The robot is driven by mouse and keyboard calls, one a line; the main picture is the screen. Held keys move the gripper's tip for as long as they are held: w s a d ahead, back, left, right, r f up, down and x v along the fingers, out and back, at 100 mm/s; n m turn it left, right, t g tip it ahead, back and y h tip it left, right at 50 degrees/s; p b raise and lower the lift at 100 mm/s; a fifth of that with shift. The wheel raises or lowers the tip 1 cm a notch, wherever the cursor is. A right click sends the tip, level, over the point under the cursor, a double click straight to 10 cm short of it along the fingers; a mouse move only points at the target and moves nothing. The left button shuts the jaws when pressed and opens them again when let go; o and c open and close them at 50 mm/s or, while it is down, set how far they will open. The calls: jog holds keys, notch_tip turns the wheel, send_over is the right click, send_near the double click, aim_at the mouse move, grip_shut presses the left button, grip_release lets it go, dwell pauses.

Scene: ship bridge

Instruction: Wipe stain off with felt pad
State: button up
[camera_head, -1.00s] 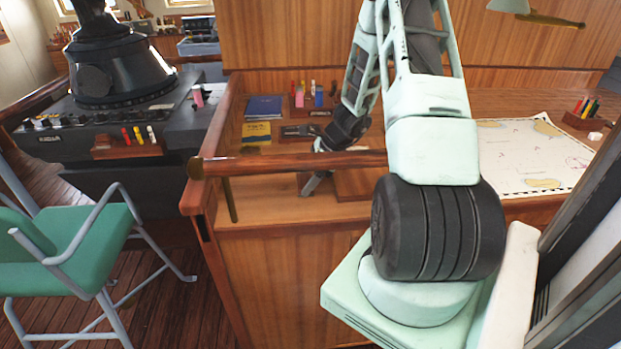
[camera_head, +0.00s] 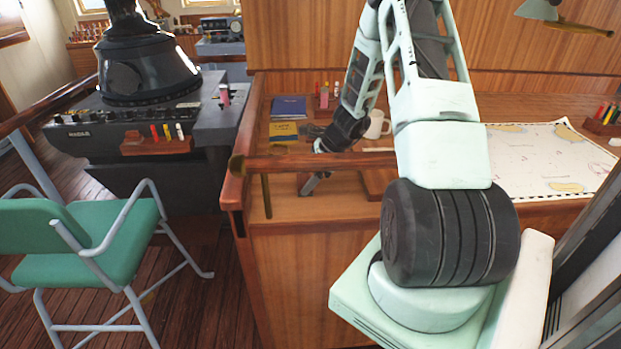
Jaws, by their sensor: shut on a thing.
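My gripper (camera_head: 311,184) is low over the wooden counter (camera_head: 337,208), just behind its front rail, with the fingers pointing down and left. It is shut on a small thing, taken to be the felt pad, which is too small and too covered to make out. I cannot tell whether it touches the counter top. No stain can be picked out on the surfaces in view.
A wooden rail (camera_head: 290,163) runs along the counter front. A white mug (camera_head: 377,124), a blue book (camera_head: 289,107) and a yellow book (camera_head: 284,131) stand behind my gripper. A chart (camera_head: 545,155) lies right. A green chair (camera_head: 95,240) stands left.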

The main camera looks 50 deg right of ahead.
jog(key=r, duration=0.1)
jog(key=r+p, duration=0.1)
jog(key=r, duration=0.1)
jog(key=shift+s+d, duration=0.1)
jog(key=shift+s, duration=0.1)
notch_tip(320, 180, up, 5)
jog(key=p, duration=0.4)
jog(key=shift+w, duration=0.1)
